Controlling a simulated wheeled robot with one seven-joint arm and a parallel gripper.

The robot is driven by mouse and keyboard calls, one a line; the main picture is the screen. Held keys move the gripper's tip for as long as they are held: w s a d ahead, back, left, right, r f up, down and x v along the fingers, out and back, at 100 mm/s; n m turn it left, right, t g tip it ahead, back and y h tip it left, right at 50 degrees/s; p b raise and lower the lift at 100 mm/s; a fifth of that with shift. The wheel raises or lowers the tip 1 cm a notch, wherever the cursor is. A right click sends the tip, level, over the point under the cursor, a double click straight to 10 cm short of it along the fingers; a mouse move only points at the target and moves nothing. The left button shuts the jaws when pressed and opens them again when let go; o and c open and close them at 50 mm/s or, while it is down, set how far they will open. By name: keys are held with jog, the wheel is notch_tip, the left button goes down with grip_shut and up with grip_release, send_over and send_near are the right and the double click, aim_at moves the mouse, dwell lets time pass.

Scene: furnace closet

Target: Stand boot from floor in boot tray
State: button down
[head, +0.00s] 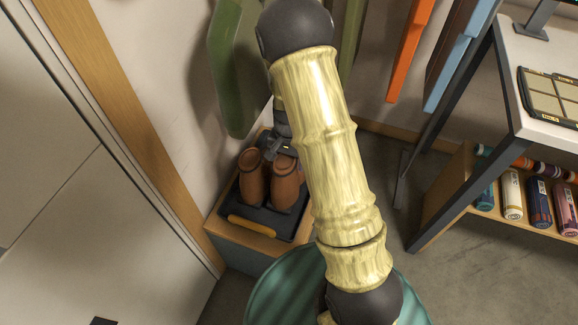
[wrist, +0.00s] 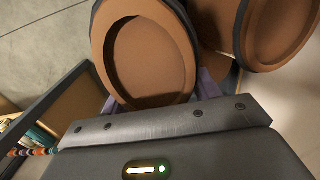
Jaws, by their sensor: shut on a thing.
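The boot tray (head: 228,212) is dark and shallow and sits on a low wooden box near the wall. Two brown boots are upright at the tray: the left boot (head: 254,180) and the right boot (head: 286,185). My gripper (head: 278,150) is at the top of the boots, partly hidden by my arm. In the wrist view my gripper (wrist: 160,96) is shut on the rim of the nearer boot (wrist: 150,62), with purple fingers beside it. The other boot (wrist: 282,32) is close on its right. I cannot tell whether the held boot's sole touches the tray.
A yellow-orange piece (head: 251,226) lies along the tray's front edge. A green garment (head: 232,75) hangs on the wall behind. A shelf at right holds several bottles (head: 512,193). A teal round object (head: 283,290) is below my arm. Grey floor (head: 375,170) is clear between.

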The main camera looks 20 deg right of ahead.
jog(key=shift+f+b, duration=0.35)
jog(key=shift+f, duration=1.4)
jog(key=shift+c, duration=1.9)
grip_release()
notch_tip(320, 180, up, 12)
jog(key=p, duration=0.3)
